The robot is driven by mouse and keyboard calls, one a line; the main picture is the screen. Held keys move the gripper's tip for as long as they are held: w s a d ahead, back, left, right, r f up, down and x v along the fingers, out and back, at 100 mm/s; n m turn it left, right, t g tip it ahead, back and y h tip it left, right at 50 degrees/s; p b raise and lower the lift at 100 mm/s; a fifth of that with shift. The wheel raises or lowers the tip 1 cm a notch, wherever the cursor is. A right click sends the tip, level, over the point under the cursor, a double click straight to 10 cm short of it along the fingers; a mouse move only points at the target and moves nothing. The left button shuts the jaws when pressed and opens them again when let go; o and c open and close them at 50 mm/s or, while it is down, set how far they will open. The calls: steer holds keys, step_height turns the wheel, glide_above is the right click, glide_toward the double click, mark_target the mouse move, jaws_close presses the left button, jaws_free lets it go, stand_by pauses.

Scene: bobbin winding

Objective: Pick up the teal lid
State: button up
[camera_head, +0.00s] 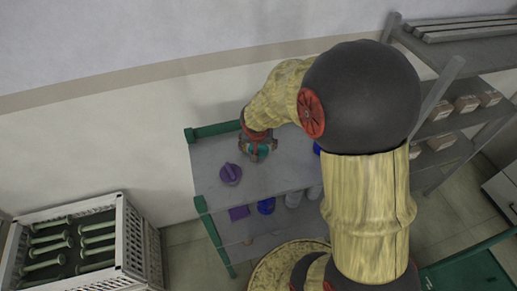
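My gripper (257,148) is small in the head view, low over the top board of a grey shelf unit (275,180), near its back edge. A teal patch (263,154), which looks like the teal lid, shows right at the fingers. The fingers are too small and too covered by the wrist to tell whether they are open or shut, or whether they touch it.
A purple lid (230,174) with a raised grip lies on the same board, left of my gripper. A blue item (316,148) is partly hidden by my arm. Containers stand on the lower shelf. A white crate (133,240) with green bobbins stands at left, and a rack (465,35) at right.

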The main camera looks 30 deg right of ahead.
steer(key=shift+c, duration=0.5)
steer(key=c, duration=0.6)
